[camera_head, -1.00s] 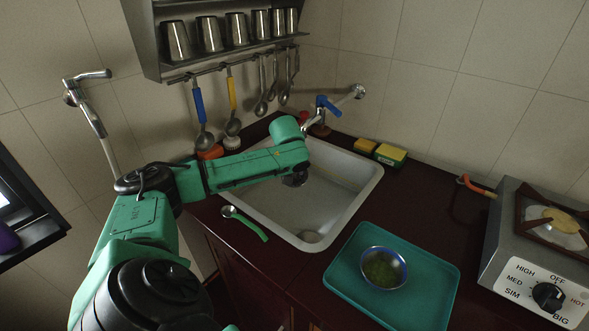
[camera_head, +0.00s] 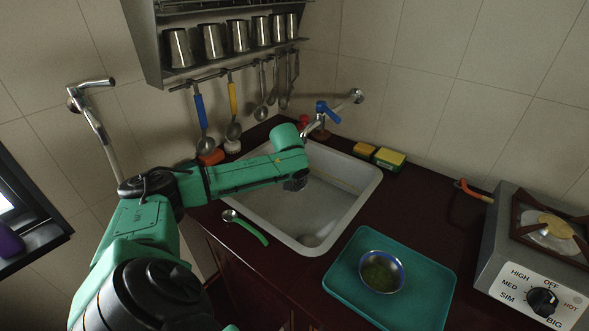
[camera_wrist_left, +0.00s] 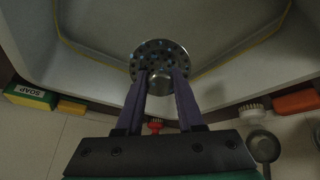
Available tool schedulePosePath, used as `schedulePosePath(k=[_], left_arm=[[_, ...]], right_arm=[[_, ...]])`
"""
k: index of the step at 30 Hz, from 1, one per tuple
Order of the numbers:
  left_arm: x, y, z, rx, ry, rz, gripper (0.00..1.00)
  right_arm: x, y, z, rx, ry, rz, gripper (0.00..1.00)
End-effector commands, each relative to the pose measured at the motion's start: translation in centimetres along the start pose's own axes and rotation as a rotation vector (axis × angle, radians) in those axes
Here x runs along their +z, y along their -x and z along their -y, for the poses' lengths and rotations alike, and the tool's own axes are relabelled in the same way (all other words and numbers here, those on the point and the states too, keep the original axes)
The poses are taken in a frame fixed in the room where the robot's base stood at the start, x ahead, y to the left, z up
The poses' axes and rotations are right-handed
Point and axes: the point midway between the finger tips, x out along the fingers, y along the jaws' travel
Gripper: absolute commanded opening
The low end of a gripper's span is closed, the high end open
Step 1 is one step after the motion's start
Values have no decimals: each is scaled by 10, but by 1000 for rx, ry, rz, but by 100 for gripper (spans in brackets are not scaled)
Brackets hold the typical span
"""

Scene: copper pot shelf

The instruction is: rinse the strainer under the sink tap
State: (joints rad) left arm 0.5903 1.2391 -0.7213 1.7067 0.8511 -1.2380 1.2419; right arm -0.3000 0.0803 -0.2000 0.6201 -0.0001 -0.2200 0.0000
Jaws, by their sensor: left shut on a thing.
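My left gripper (camera_wrist_left: 160,82) is shut on a round, shiny metal strainer (camera_wrist_left: 160,60) with many small holes, some looking bluish. The tap (camera_head: 312,125) has a blue handle (camera_head: 326,110) and comes from the back wall. I cannot make out a water stream. My right gripper is not in view.
A green-handled spoon (camera_head: 250,231) lies left of the sink. A teal tray (camera_head: 425,300) with a bowl of green bits (camera_head: 381,272) lies right of it. Sponges (camera_head: 389,159) sit behind. A stove (camera_head: 530,265) stands far right. Utensils hang from the shelf (camera_head: 225,57).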

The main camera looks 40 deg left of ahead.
Motion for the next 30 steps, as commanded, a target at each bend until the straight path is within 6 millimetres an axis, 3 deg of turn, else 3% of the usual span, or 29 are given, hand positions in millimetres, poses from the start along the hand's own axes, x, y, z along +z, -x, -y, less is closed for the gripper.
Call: schedulePosePath(k=[7, 30], left_arm=[[6, 5, 2, -3, -2, -1, 0], [69, 39, 13, -1, -2, 0, 0]], right_arm=[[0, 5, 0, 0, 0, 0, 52], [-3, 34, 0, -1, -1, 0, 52]])
